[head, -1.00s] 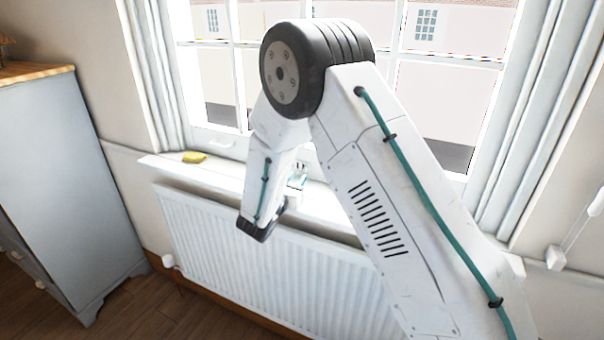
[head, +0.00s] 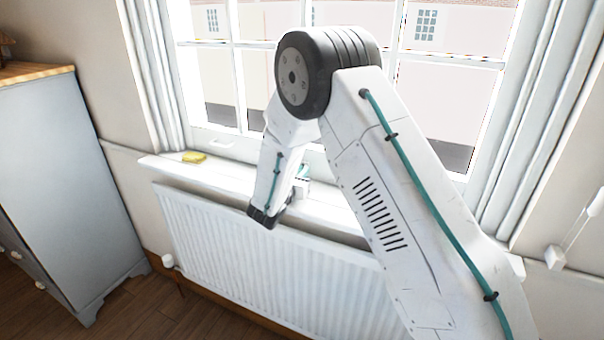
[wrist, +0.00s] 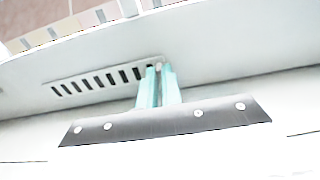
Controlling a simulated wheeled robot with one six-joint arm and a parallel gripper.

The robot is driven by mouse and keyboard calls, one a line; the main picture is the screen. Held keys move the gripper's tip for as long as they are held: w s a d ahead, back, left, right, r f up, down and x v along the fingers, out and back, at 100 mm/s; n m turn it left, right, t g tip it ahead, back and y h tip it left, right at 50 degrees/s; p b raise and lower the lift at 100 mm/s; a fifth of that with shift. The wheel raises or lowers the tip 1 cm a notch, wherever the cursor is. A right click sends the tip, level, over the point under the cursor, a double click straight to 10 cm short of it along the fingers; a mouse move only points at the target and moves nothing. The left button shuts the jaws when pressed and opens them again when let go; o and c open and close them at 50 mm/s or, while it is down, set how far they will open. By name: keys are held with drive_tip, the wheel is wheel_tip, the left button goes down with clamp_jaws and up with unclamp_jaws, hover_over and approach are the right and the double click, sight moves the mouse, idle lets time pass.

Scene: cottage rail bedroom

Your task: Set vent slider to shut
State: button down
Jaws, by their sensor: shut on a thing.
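The vent (wrist: 100,80) is a pale plate with a row of dark slots in a white surface by the window, seen in the wrist view. Its slider knob (wrist: 158,66) is a small pale tab at the right end of the slots. The teal fingers of my gripper (wrist: 157,84) are shut on the knob, partly hiding it. In the head view my gripper (head: 303,172) is by the window sill, mostly behind my arm, and I cannot make out the vent there. The slots left of the fingers look dark.
The white window sill (head: 225,178) runs below the sash window, with a yellow sponge-like block (head: 194,157) at its left. A white radiator (head: 225,240) stands beneath. A grey cabinet (head: 70,180) is at the left. A blind cord (head: 580,235) hangs at the right.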

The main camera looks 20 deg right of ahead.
drive_tip(key=shift+w+a, duration=1.05)
drive_tip(key=c, duration=1.6)
unclamp_jaws()
drive_tip(key=shift+a, duration=0.1)
drive_tip(key=shift+o, duration=0.2)
drive_tip(key=v, duration=0.7)
drive_tip(key=shift+s+a, duration=0.3)
